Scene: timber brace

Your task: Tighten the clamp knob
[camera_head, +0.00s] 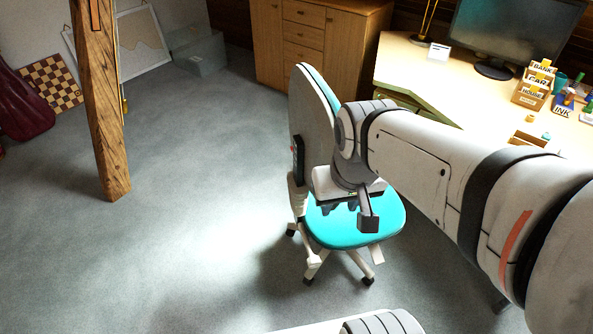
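A timber post (105,110) stands upright on the carpet at the left and runs out of the top of the picture. A narrow reddish-brown piece (95,14) shows on its upper front. A small yellow thing (124,102) shows at its right edge, too small to identify. I cannot make out a clamp knob. My gripper (340,207) is at the end of my arm, in front of the office chair in the picture and well to the right of the post. Its dark fingers are small and partly hidden, so their opening does not show.
The office chair (330,230) with a turquoise seat stands mid-floor. A desk (420,75) with a monitor (510,35) and small boxes is at right. A wooden cabinet (340,45) stands at the back. A chessboard (52,84) leans at far left. Grey carpet between post and chair is clear.

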